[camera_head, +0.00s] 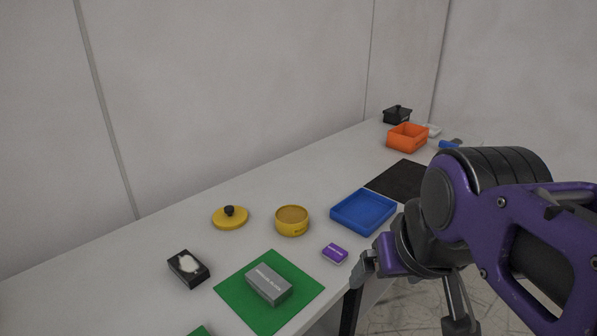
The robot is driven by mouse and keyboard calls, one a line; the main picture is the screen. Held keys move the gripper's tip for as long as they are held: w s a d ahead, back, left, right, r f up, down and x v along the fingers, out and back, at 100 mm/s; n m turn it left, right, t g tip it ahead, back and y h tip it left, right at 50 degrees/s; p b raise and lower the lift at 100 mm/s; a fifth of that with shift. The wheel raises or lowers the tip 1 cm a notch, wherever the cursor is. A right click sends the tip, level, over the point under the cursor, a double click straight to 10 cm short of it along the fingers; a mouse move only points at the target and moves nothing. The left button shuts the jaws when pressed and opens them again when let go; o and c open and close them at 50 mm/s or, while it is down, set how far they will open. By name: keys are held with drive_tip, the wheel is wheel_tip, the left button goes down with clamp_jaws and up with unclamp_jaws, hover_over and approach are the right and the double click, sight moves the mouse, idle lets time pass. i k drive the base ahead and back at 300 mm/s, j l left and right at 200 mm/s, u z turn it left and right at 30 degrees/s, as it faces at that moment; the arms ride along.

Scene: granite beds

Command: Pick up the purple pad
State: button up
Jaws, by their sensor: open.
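The purple pad (335,253) is a small block with pale marking on its top. It lies flat on the white table near the front edge, between the yellow round container and my arm. My gripper (366,266) shows at the lower right of the head view, just right of the pad and apart from it. It is open, and nothing shows between its fingers. Part of the gripper is hidden by my purple and black arm.
A yellow container (292,221), a blue tray (360,212) and a green mat (236,293) bearing a grey block (269,284) surround the pad. A yellow lid (230,218) and a black box (188,268) lie left. A black mat (397,179) and orange bin (407,138) are farther back.

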sight(336, 255)
drive_tip(key=i+l+u, duration=0.2)
drive_tip(key=l, duration=0.15)
drive_tip(key=i+l+u, duration=0.2)
drive_tip(key=l, duration=0.15)
drive_tip(key=l+u, duration=0.15)
drive_tip(key=l, duration=0.25)
